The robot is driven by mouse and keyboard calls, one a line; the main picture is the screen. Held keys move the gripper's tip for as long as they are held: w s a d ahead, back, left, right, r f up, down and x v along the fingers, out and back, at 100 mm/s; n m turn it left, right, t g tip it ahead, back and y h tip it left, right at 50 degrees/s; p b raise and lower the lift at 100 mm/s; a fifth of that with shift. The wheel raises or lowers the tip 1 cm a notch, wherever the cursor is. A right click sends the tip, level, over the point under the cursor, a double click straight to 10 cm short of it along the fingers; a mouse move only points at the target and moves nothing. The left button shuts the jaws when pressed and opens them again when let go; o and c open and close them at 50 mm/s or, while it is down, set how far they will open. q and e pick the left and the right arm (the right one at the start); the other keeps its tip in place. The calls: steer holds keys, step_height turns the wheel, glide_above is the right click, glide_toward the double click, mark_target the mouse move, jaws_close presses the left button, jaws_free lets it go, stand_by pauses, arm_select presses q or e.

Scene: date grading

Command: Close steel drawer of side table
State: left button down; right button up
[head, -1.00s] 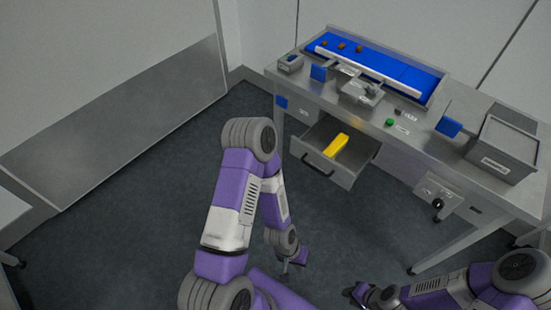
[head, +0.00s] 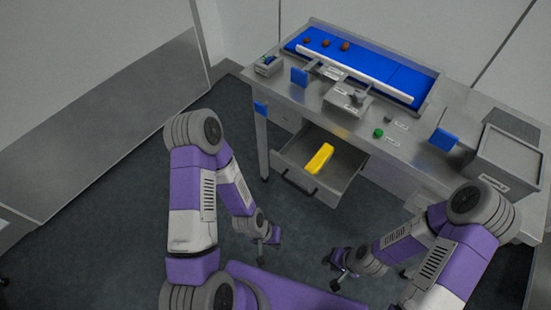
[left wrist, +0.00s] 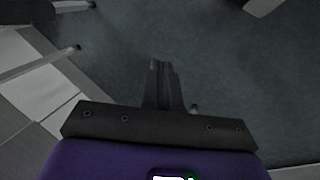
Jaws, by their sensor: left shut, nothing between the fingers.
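The steel drawer (head: 345,184) of the side table (head: 310,104) stands pulled out. Its dark bar handle (head: 299,186) is on the front panel. A yellow object (head: 319,158) lies inside the drawer. My left gripper (head: 263,252) is low in front of the drawer, apart from it. In the left wrist view its fingers (left wrist: 163,75) are together and empty, over dark floor. My right gripper (head: 332,272) is low, in front of the drawer's right side, with its fingers apart and nothing seen between them.
On the table top are a blue belt (head: 405,78) with brown dates, a grey bin (head: 505,157), a green button (head: 378,133) and blue panels (head: 445,140). A table leg (head: 262,145) stands left of the drawer. The floor (head: 120,190) at left is clear.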

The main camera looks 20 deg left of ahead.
arm_select(q)
steer(key=w+a+r+m+t+y+b, duration=0.1)
steer(key=w+a+r+m+t+b, duration=0.35)
steer(key=a+r+m, duration=0.55)
steer(key=w+a+r+m+t+b, duration=0.35)
steer(key=w+r+m, duration=0.3)
steer(key=m, duration=0.75)
glide_toward(274, 165)
steer(key=x, duration=0.5)
steer(key=shift+s+a+f, duration=0.1)
steer(key=shift+s+f, duration=0.2)
steer(key=shift+f, duration=0.15)
steer(key=shift+w+d+b, duration=0.2)
steer(key=shift+w+b, duration=0.1)
steer(key=shift+w, duration=0.25)
